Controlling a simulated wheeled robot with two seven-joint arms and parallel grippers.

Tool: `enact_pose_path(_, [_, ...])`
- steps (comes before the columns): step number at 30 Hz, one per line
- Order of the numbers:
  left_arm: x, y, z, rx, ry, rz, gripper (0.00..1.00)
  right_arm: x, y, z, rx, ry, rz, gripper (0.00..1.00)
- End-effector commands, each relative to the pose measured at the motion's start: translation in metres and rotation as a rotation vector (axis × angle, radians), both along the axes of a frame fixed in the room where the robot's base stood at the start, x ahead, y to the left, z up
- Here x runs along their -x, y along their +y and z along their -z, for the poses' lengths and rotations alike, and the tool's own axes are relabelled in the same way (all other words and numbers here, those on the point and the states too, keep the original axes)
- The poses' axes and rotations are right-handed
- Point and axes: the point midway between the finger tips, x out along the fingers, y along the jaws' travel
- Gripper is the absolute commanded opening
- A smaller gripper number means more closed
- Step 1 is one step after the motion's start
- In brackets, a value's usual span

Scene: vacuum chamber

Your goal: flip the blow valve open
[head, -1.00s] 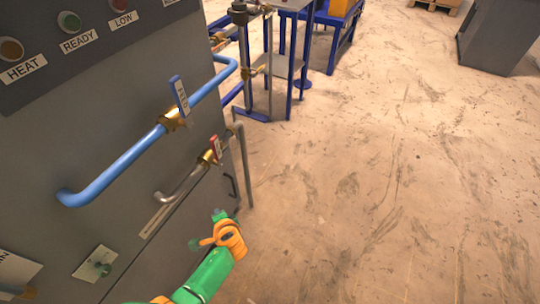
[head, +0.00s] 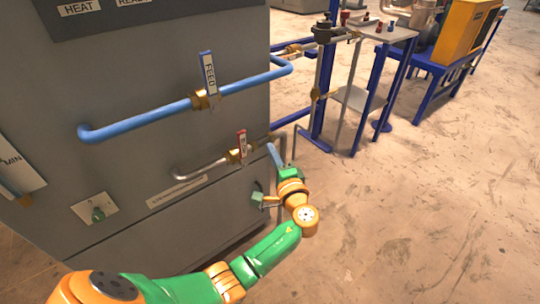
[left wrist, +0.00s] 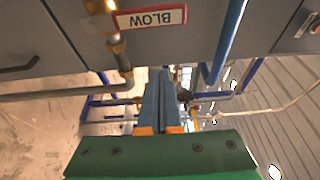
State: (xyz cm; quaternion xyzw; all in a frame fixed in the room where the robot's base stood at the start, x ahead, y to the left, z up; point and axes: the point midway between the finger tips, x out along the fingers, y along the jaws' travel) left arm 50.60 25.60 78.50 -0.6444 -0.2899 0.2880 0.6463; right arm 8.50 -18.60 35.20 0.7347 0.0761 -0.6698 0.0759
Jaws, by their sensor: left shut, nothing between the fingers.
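The blow valve has a red-edged lever (head: 242,143) with a white label, on a brass body (head: 236,156) in the lower grey pipe. The lever stands up, across the pipe. In the left wrist view the lever (left wrist: 150,18) reads BLOW upside down, with its brass fitting (left wrist: 106,22) at its left end. My left gripper (head: 271,147) is to the right of the valve in the head view, apart from the lever. In the left wrist view its blue-grey fingers (left wrist: 160,72) are together and empty, below the lever in the picture. My right gripper is out of view.
Above runs a blue pipe (head: 150,118) with a blue FEED lever (head: 207,72), also upright. Both pipes are on the grey cabinet (head: 130,60). A stand with blue legs (head: 370,90) is at the back right. The floor at right is clear.

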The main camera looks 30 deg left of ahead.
Motion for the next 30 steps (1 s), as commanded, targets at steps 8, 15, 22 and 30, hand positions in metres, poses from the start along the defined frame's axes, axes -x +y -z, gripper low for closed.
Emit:
enact_pose_path(8, [-0.041, 0.046, 0.001, 0.0, 0.0, -0.002, 0.0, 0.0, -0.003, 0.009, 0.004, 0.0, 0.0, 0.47])
enact_pose_path(15, [-0.01, 0.059, -0.003, 0.002, 0.003, 0.0, 0.0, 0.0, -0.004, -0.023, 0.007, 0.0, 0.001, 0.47])
enact_pose_path(22, [-0.004, 0.061, 0.0, 0.001, 0.001, 0.0, 0.0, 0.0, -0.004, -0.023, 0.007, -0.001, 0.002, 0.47])
enact_pose_path(30, [-0.004, 0.062, 0.001, 0.003, -0.002, 0.0, 0.0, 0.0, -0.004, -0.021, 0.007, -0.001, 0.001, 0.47])
